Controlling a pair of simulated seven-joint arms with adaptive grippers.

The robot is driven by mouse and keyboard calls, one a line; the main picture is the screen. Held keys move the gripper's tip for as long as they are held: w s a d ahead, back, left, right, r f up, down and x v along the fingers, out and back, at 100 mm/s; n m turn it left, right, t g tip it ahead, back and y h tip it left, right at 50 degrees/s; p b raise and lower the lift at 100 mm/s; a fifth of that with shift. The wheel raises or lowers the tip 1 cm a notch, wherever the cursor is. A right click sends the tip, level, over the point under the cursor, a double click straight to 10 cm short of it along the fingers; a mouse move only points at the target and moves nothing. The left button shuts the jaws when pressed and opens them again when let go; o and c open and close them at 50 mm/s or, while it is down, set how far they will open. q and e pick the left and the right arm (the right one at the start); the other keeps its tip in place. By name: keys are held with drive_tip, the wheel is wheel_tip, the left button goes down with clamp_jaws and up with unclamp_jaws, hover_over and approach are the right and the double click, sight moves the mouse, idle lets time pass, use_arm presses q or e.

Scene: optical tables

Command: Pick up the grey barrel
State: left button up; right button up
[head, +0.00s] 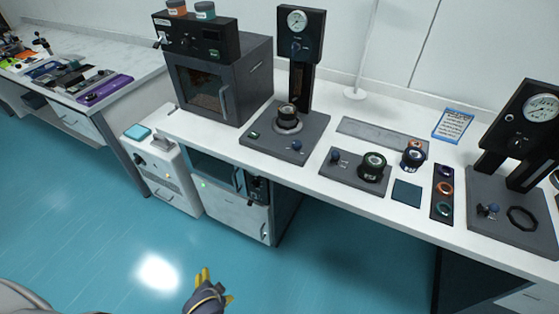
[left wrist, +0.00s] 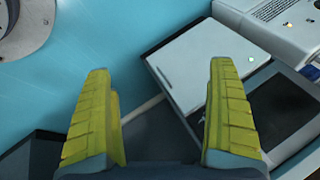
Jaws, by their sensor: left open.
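My left gripper (head: 208,277) is low over the blue floor in front of the bench, well apart from everything on it. In the left wrist view its yellow fingers (left wrist: 168,115) are spread with nothing between them. A small dark grey, round barrel-like piece (head: 287,112) stands on the ringed base of the left press. Similar dark round pieces are on the bench: one on a grey plate (head: 374,168), and one with a blue part (head: 413,157) to its right. I cannot tell for sure which is the grey barrel. My right gripper is not in view.
A dark oven (head: 222,85) stands left of the left press (head: 297,60). Another gauge press (head: 525,130) stands at the right. A strip with coloured rings (head: 442,195) and a teal square pad (head: 407,193) lie near the front edge. White cabinets (head: 238,212) stand below the bench.

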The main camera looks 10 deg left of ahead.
use_arm(q)
drive_tip(key=w+r+t, duration=0.1)
drive_tip(key=w+r, duration=0.3)
drive_tip(key=r, duration=0.4)
drive_tip(key=w+r+t, duration=0.2)
drive_tip(key=w+r, duration=0.2)
drive_tip(key=r, duration=0.4)
drive_tip(key=n+t+h, duration=0.3)
drive_tip(key=t+h, duration=0.1)
drive_tip(key=h, duration=0.3)
approach(288, 108)
drive_tip(key=x, duration=0.9)
drive_tip(key=shift+w+d+f, duration=0.1)
drive_tip(key=shift+w+f, duration=0.2)
drive_tip(key=c, duration=1.4)
drive_tip(key=shift+r, duration=0.1)
drive_tip(key=shift+c, duration=0.6)
